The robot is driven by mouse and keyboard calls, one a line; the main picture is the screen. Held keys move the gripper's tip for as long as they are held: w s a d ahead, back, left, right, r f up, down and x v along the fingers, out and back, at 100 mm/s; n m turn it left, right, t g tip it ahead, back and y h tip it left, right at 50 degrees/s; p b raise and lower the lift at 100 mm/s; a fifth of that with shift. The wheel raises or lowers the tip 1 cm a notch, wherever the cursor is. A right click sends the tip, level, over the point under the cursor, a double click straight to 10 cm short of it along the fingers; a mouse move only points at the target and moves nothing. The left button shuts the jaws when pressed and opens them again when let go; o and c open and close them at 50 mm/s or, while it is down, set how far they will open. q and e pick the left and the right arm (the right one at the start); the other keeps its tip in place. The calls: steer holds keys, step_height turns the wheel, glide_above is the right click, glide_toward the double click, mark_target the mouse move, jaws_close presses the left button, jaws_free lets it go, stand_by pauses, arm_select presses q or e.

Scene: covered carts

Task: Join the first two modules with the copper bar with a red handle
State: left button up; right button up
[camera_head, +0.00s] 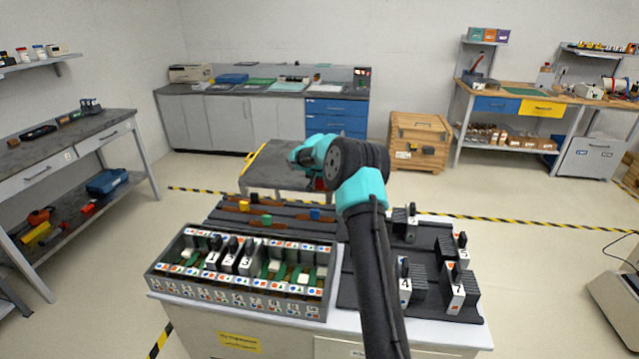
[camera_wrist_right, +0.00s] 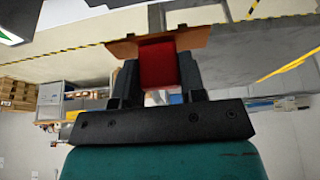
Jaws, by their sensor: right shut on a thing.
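My right gripper (camera_wrist_right: 158,78) is shut on the red handle (camera_wrist_right: 158,62) of a copper bar (camera_wrist_right: 122,48), which the right wrist view shows. In the head view my right arm reaches up over the cart, and a bit of the red handle (camera_head: 320,184) shows beneath the wrist, above the far grey table. The bar itself is mostly hidden there. Modules stand side by side at the left of the grey rack (camera_head: 240,311): the first (camera_head: 213,254), the second (camera_head: 230,257) and the one marked 3 (camera_head: 247,262). My left gripper is out of view.
A dark holder (camera_head: 290,232) behind the rack carries copper bars with yellow (camera_head: 242,205), green (camera_head: 266,221) and blue (camera_head: 315,214) handles. Loose modules, such as those marked 4 (camera_head: 404,288) and 7 (camera_head: 456,290), stand on a dark tray (camera_head: 437,305) at right.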

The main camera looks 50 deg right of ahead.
steer(key=w+a+r+n+t+y, duration=0.1)
steer(key=a+r+n, duration=0.3)
steer(key=a, duration=1.1)
steer(key=w+a+r+n+y, duration=0.15)
steer(key=a+r, duration=0.45)
steer(key=a, duration=0.9)
steer(key=s+a+r+n, duration=0.1)
steer(key=s+a, duration=0.3)
steer(key=a, duration=0.3)
steer(key=s+a+r+n, duration=0.2)
steer(key=s+a, duration=0.1)
steer(key=a, duration=0.5)
steer(key=s+a+r+n+t+y, duration=0.1)
steer(key=s+a+r+n, duration=0.1)
steer(key=s+a, duration=0.2)
steer(key=a, duration=0.3)
steer(key=shift+s+a+r, duration=0.25)
steer(key=shift+s+a, duration=0.05)
steer(key=shift+d+n, duration=0.1)
steer(key=shift+n, duration=0.15)
